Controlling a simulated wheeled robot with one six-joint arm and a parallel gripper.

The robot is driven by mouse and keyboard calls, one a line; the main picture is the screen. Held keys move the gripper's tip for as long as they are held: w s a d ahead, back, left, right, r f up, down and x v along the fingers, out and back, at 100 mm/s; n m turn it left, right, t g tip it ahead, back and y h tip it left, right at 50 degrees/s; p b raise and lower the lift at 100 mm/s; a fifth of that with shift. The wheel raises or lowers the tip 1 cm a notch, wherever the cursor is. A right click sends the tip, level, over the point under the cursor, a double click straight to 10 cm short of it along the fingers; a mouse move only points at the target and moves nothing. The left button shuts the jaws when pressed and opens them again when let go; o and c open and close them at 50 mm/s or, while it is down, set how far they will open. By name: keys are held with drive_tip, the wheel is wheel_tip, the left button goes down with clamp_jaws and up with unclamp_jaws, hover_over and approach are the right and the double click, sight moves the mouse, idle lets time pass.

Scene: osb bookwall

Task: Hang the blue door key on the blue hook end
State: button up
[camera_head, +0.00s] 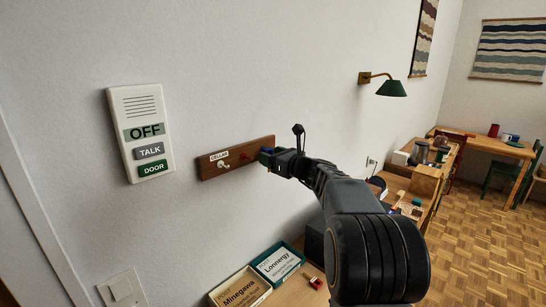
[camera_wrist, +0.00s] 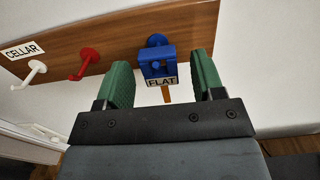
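The blue door key has a square blue head (camera_wrist: 155,61) with a "FLAT" label and a brown shaft below it. In the wrist view it sits in front of the blue hook (camera_wrist: 157,40) on the wooden hook board (camera_wrist: 110,38). The hook's blue end seems to show at the hole in the head; the exact contact is hard to tell. My gripper (camera_wrist: 163,72) has its green fingers apart, one on each side of the key, with gaps showing. In the head view my gripper (camera_head: 275,157) is at the board's right end and hides most of the key.
A red hook (camera_wrist: 85,65) and a white hook (camera_wrist: 30,74) under the "CELLAR" label stick out left of the blue one. An intercom (camera_head: 141,133) is on the wall further left. Two labelled trays, Minegawa (camera_head: 240,291) and Lonnergy (camera_head: 277,264), stand below.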

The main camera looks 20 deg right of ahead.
drive_tip(key=b+v, duration=0.4)
drive_tip(key=v, duration=1)
drive_tip(key=s+a+f+n+g+h, duration=0.1)
drive_tip(key=s+a+f+n+g, duration=0.3)
drive_tip(key=f+n, duration=0.4)
drive_tip(key=s+a+f+n+g+h, duration=0.1)
drive_tip(key=s+a+f+n+g, duration=0.2)
drive_tip(key=f+n+g, duration=0.35)
drive_tip(key=s+a+f+n+h, duration=0.1)
drive_tip(key=s+a+f+n, duration=0.1)
drive_tip(key=s+a+n, duration=0.1)
drive_tip(key=s+a+f+n+g+h, duration=0.1)
drive_tip(key=s+a+f+n+h, duration=0.1)
drive_tip(key=s+n, duration=0.3)
drive_tip(key=s+a+f+n+g+h, duration=0.1)
drive_tip(key=s+a+f+n, duration=0.2)
drive_tip(key=n, duration=0.6)
drive_tip(key=shift+s+a+f+h, duration=0.2)
drive_tip(key=shift+a, duration=0.3)
drive_tip(key=shift+s+a+f+h, duration=0.2)
drive_tip(key=shift+a, duration=0.25)
